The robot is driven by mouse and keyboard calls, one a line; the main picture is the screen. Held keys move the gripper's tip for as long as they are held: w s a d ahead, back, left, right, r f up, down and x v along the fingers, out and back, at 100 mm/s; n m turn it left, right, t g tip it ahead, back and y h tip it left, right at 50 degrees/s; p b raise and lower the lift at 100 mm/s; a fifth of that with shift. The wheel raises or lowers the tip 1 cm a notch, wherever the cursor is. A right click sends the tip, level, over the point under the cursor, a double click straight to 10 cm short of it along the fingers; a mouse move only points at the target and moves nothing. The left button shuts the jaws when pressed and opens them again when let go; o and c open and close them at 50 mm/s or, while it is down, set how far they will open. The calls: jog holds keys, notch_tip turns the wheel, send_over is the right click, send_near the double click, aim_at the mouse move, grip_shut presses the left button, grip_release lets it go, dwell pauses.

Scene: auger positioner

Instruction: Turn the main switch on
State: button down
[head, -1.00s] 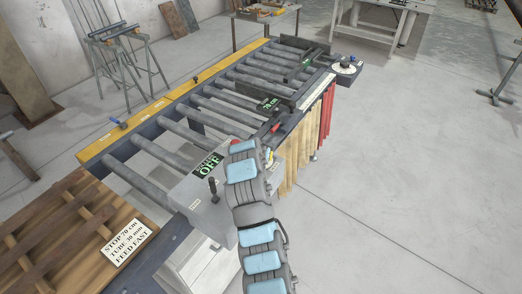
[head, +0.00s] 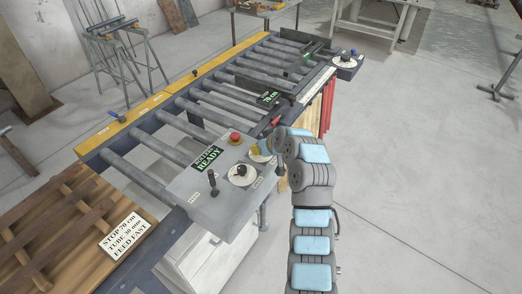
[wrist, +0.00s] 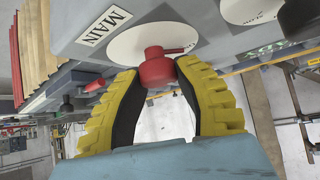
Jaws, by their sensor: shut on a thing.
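The main switch is a red knob with a side pointer (wrist: 156,70) on a white disc (wrist: 125,46), beside the label MAIN (wrist: 104,25) in the wrist view. My gripper (wrist: 157,88) has its yellow-and-black fingers closed around the knob, one on each side. In the head view my gripper (head: 257,149) is at the right corner of the grey control box (head: 225,205), and my arm and fingers mostly hide the switch there. The display (head: 208,158) on the box reads READY in green.
The box also carries a red mushroom button (head: 235,137), a black dial knob (head: 241,171) and a black lever (head: 213,181). A roller conveyor (head: 215,103) with a yellow side rail runs behind it. A sign (head: 121,235) lies on wooden slats at left.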

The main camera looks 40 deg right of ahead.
jog(key=shift+f+n+y, duration=0.1)
jog(key=shift+n+y, duration=0.2)
jog(key=shift+n, duration=0.1)
jog(key=c, duration=0.8)
grip_release()
jog(key=shift+o, duration=0.2)
jog(key=shift+s, duration=0.1)
jog(key=shift+s+r, duration=0.2)
jog(key=shift+r, duration=0.15)
jog(key=v, duration=1.1)
jog(key=shift+s, duration=0.15)
